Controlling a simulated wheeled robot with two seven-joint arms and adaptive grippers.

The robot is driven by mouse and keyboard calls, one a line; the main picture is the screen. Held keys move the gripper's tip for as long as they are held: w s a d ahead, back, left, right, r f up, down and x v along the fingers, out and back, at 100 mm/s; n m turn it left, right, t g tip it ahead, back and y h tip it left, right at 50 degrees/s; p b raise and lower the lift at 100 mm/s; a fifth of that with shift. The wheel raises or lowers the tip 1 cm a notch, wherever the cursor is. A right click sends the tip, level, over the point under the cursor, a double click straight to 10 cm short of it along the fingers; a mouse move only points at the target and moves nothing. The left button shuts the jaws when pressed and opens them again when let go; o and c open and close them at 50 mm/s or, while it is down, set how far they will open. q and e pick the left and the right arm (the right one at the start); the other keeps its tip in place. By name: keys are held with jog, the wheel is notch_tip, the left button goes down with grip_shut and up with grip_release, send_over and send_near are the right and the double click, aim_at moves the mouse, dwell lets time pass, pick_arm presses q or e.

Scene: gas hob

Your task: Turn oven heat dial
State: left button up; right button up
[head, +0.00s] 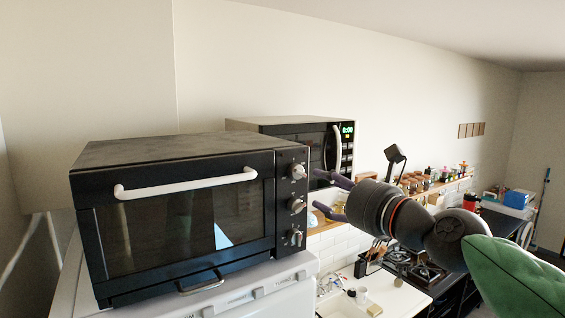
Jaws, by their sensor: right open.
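A black toaster oven (185,215) with a glass door and a white bar handle stands on a white appliance at the left. Its right-hand panel carries three dials in a column: the top dial (298,171), the middle dial (296,205) and the bottom dial (294,237). My right gripper (317,190) comes in from the right. Its purple fingers are spread apart, pointing left, just right of the panel near the upper and middle dials. Nothing shows between the fingers. I cannot tell how far they are from the dials in depth. My left gripper is not in view.
A microwave (292,137) with a green display stands behind the oven. The white appliance (265,295) under the oven has a row of controls.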

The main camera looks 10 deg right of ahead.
aim_at(301, 175)
jog(key=x, duration=0.9)
jog(key=shift+w+r+p, duration=0.25)
jog(key=shift+w+p, duration=0.05)
jog(key=shift+w, duration=0.1)
jog(key=shift+s, duration=0.15)
grip_shut()
